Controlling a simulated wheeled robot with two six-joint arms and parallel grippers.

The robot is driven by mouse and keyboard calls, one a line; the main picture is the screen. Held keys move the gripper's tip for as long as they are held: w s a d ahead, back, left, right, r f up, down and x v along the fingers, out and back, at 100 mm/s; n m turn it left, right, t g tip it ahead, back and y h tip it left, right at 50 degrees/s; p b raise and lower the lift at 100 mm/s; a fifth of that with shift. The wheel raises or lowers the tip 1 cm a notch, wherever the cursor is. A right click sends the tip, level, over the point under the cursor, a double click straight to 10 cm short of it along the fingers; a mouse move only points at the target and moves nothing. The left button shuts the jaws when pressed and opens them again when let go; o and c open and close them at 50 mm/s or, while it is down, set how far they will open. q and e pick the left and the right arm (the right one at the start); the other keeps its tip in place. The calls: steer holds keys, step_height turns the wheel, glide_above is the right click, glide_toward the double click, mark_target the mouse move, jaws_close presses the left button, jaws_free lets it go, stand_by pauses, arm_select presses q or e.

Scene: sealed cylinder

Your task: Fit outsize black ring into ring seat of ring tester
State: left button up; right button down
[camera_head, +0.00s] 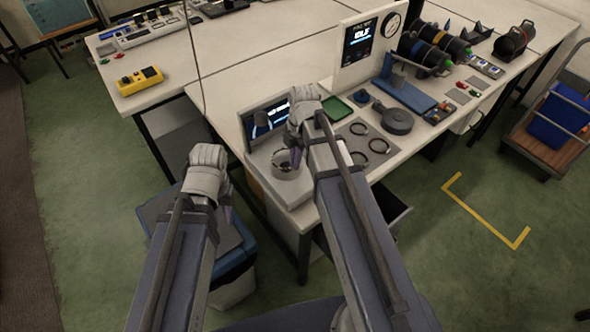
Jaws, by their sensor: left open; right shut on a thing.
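The ring tester (259,159) is a pale unit with a lit dark screen (267,120) at the table's front edge. Its round ring seat (285,169) shows as a grey cylinder on the tester's top. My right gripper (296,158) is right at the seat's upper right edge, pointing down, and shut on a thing. A dark ring (281,161) shows at the seat's top beside the fingertips; I cannot tell whether it is seated or held just above. My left gripper (228,214) is open and empty, low at the left, over a blue-rimmed bin and away from the tester.
Several dark rings lie on a grey mat (345,132) right of my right gripper. A green tray (338,107), a round dark pan-like part (393,119) and a blue stand (410,97) are behind.

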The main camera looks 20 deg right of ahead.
steer(key=shift+f+b, duration=1.5)
steer(key=shift+f, duration=0.25)
steer(key=shift+f+b, duration=0.25)
steer(key=shift+b, duration=0.05)
steer(key=c, duration=1)
jaws_free()
step_height(320, 180, up, 13)
steer(key=d+p, duration=0.1)
steer(key=p, duration=1.2)
steer(key=s+a+m, duration=0.4)
steer(key=m, duration=0.2)
steer(key=s+a+m+h, duration=0.1)
steer(key=s+a+m, duration=0.3)
steer(key=m, duration=0.2)
steer(key=s+a+m+h, duration=0.1)
steer(key=s+a+m, duration=0.3)
steer(key=a+m, duration=0.1)
steer(key=shift+a+f+m, duration=0.1)
steer(key=shift+f+m, duration=0.15)
steer(key=shift+m, duration=0.35)
